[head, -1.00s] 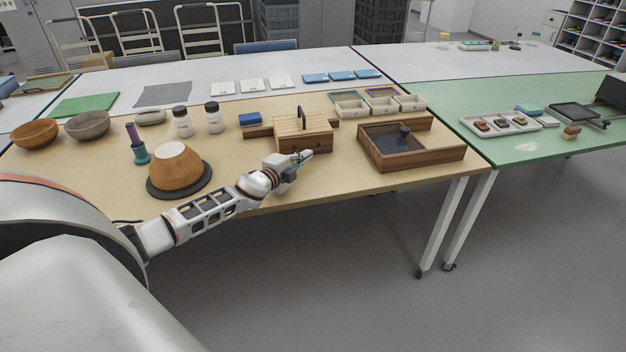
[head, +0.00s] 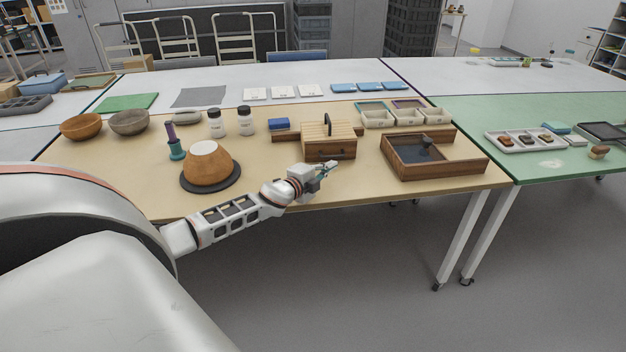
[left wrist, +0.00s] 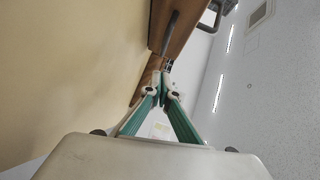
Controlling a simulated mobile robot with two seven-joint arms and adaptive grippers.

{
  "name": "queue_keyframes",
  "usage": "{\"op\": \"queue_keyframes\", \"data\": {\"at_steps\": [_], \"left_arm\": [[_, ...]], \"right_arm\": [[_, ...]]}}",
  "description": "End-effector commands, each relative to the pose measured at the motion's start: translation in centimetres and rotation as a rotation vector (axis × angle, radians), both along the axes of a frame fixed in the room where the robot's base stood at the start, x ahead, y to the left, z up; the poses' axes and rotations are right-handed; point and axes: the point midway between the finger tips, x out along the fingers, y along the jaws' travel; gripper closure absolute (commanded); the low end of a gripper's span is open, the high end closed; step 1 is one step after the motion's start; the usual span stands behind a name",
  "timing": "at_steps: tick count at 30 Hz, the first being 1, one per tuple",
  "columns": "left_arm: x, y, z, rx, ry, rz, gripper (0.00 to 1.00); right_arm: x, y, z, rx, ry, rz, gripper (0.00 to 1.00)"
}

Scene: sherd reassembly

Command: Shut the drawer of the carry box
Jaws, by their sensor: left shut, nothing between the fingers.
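The carry box (head: 318,131) is a light wooden box with a slatted top and a dark upright handle. My left gripper (head: 331,167) is shut and empty, just in front of and below the drawer front. In the left wrist view its fingertips (left wrist: 162,80) meet. Brown wood with a dark bar shows beyond them; whether they touch it I cannot tell. My right gripper is not in view.
A wooden tray (head: 400,172) with a dark inside stands right of the box. An upturned bowl on a black disc (head: 186,184) is to the left, near my left arm. The floor before the table is clear.

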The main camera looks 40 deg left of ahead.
Motion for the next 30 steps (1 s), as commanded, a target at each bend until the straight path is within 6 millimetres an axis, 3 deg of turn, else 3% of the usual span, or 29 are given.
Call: {"op": "queue_keyframes", "data": {"at_steps": [7, 15, 30], "left_arm": [[-4.1, -0.1, 0.8, 0.002, 0.001, -0.002, 1.0], [-7.5, -0.2, 1.0, 0.001, 0.002, -0.001, 1.0], [-8.9, -0.5, 1.1, -0.004, 0.0, 0.003, 1.0]], "right_arm": [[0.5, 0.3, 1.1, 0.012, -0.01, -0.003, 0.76], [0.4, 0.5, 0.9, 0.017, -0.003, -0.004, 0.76], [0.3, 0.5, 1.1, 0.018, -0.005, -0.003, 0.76]]}}
